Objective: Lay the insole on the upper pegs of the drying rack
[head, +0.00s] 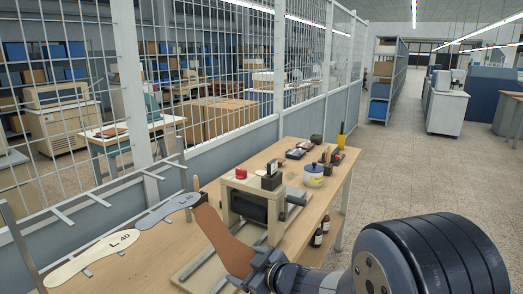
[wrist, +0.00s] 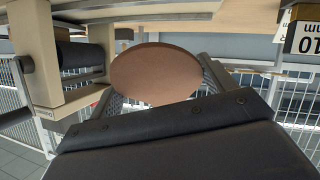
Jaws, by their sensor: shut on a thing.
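A brown insole (head: 228,243) is held by one end in my gripper (head: 264,264), in front of the press. In the wrist view the insole (wrist: 156,75) shows as a brown oval between the two fingers (wrist: 160,92); the gripped edge is hidden. The drying rack (head: 28,252) is at the left of the head view. Its upper pegs (head: 62,216) stick out from a grey rail and look bare. My gripper is right of the rack.
A stamping press (head: 243,207) with a dark roller stands on the wooden table (head: 312,205), close behind the held insole. A blue-and-white pot (head: 314,176) and small tools stand farther back. A wire mesh fence (head: 225,75) runs behind the rack. The floor at the right is open.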

